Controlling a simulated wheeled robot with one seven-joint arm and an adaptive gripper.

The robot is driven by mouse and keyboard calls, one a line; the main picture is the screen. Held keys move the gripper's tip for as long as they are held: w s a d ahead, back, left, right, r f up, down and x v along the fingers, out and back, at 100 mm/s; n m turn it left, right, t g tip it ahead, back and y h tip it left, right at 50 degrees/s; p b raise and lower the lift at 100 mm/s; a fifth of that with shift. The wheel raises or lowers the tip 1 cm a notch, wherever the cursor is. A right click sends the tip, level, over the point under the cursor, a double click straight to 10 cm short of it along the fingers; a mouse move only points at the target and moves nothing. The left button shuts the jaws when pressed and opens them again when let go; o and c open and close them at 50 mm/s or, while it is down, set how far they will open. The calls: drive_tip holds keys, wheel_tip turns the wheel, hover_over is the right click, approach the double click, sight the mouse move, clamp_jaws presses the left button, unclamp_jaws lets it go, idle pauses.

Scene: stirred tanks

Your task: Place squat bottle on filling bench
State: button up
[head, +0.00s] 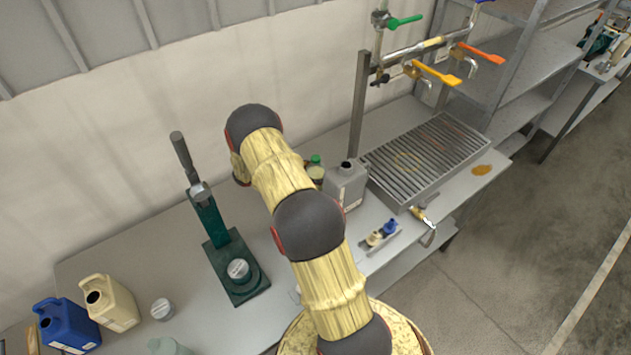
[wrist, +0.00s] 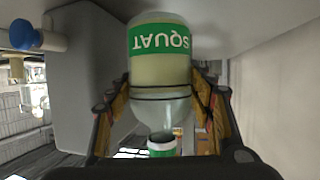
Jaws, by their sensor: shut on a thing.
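The squat bottle (wrist: 160,68) is clear with pale yellowish contents, a green label reading "SQUAT" and a green cap. In the wrist view it sits between the two fingers of my gripper (wrist: 160,100), which is shut on it; the label appears upside down there. In the head view the bottle (head: 316,172) shows partly behind my arm, cap up, just left of a grey jerrycan. My gripper is hidden by the arm in that view. The filling bench (head: 145,250) is a long grey worktop along the wall. I cannot tell whether the bottle touches it.
The grey jerrycan (head: 346,188) stands close beside the bottle. A slatted drain grate (head: 425,160) with coloured taps above lies to the right. A green press (head: 236,265) stands left of my arm. Blue (head: 66,325) and cream (head: 108,303) jugs are at the left end.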

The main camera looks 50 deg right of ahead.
drive_tip(key=shift+f, duration=1.6)
drive_tip(key=shift+f, duration=0.15)
drive_tip(key=o, duration=1.3)
drive_tip(key=shift+o, duration=0.5)
drive_tip(key=shift+r, duration=0.2)
drive_tip(key=v, duration=0.7)
drive_tip(key=shift+a, duration=0.25)
